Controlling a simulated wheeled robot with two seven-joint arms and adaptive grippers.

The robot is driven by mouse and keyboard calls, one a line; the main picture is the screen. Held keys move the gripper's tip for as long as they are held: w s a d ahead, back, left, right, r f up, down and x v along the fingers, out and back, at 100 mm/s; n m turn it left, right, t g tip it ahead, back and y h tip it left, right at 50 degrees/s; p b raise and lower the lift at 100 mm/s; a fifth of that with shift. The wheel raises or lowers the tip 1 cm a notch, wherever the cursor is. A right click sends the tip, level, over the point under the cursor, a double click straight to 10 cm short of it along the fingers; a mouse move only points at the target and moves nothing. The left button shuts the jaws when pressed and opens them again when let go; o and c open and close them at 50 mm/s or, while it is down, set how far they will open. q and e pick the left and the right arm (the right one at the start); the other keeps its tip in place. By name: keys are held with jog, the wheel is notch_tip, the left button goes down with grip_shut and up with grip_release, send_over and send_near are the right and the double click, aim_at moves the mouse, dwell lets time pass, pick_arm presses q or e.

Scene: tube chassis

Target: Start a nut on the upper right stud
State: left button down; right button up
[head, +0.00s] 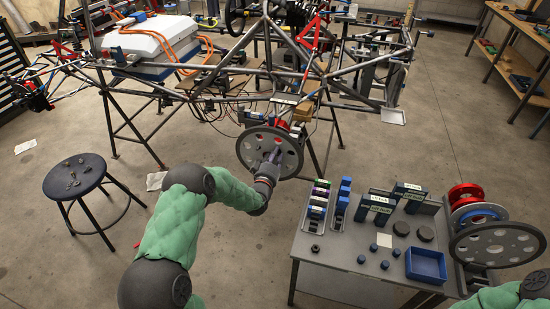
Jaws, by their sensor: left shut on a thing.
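A grey round wheel disc (244,150) with holes sits upright at the near corner of the tube chassis (290,75). My left gripper (275,154) is at the face of this disc, near its middle and a little to the right. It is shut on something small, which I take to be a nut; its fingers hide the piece. The studs are too small and too covered to tell apart, so I cannot see whether the nut touches the upper right stud. My right arm shows only at the bottom right corner; its gripper is out of view.
A grey cart (340,270) on the right carries a blue tray (426,265), dark round pieces and labelled holders. A stool (75,175) is on the left. The floor between is mostly clear.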

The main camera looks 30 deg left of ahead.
pick_arm(q)
jog(key=c, duration=1)
grip_release()
jog(key=shift+s+f, duration=0.1)
jog(key=shift+f, duration=0.05)
jog(key=v, duration=1.1)
jog(key=shift+s+d+r, duration=0.2)
jog(key=shift+s, duration=0.2)
